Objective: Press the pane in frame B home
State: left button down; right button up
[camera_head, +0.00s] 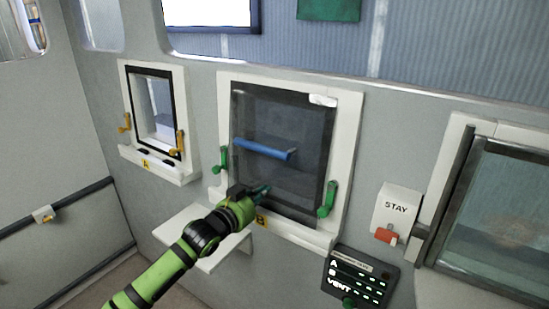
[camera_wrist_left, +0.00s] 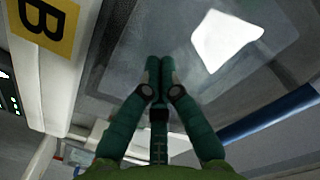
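Frame B (camera_head: 345,130) is a white wall frame with a yellow B label (camera_head: 262,221), also large in the left wrist view (camera_wrist_left: 47,22). Its dark-edged, see-through pane (camera_head: 285,115) stands in the opening, with a blue bar handle (camera_head: 263,150) across it. I cannot tell how deep the pane sits. Green latches (camera_head: 223,160) and (camera_head: 327,199) are on both sides. My left gripper (camera_head: 265,189) is at the pane's lower part, fingertips together and empty (camera_wrist_left: 160,65). Whether they touch the pane (camera_wrist_left: 120,55) is unclear. My right gripper is not in view.
Frame A (camera_head: 180,80) with yellow latches is to the left. A white shelf (camera_head: 205,250) juts out below my left arm. A STAY box (camera_head: 396,212) with a red lever, a black VENT panel (camera_head: 358,278) and another window (camera_head: 495,215) are to the right.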

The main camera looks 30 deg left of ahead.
pick_arm(q)
jog(key=shift+w+d+f+b, duration=0.15)
jog(key=shift+w+b, duration=0.3)
jog(key=shift+w, duration=1)
dwell(0.6)
jog(key=shift+s+p, duration=0.65)
jog(key=shift+s, duration=0.2)
jog(key=s+p, duration=0.4)
jog(key=s, duration=0.3)
jog(key=shift+s+a+r, duration=0.15)
jog(key=shift+a+r, duration=0.2)
jog(key=shift+a, duration=0.05)
